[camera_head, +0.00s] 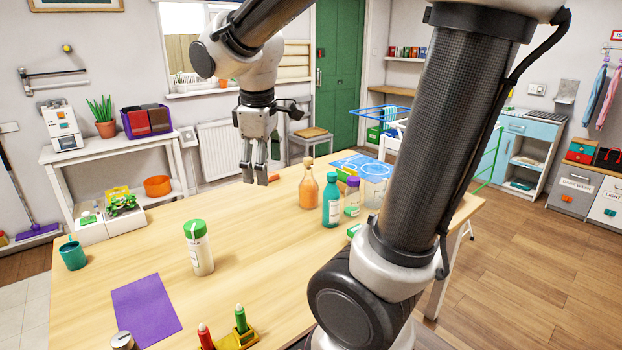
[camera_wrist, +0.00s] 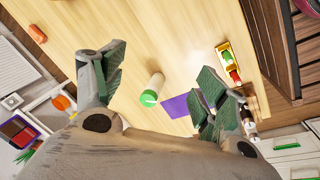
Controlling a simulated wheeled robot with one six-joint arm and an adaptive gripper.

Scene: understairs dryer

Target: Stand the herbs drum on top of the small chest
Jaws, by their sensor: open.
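A pale cylindrical drum with a green lid (camera_head: 199,248) stands upright on the wooden table, and I take it for the herbs drum. Its label is too small to read. In the wrist view the drum (camera_wrist: 155,82) shows between my two fingers, apart from them. My gripper (camera_head: 257,180) is open and empty, pointing down above the far part of the table, behind and right of the drum. In the wrist view my gripper (camera_wrist: 162,82) has its fingers spread wide. A white unit with a green handle (camera_wrist: 287,146) shows partly at lower right; I cannot tell whether it is the small chest.
A purple mat (camera_head: 146,308), teal mug (camera_head: 73,254) and marker holder (camera_head: 238,340) lie near the drum. The middle of the table is clear.

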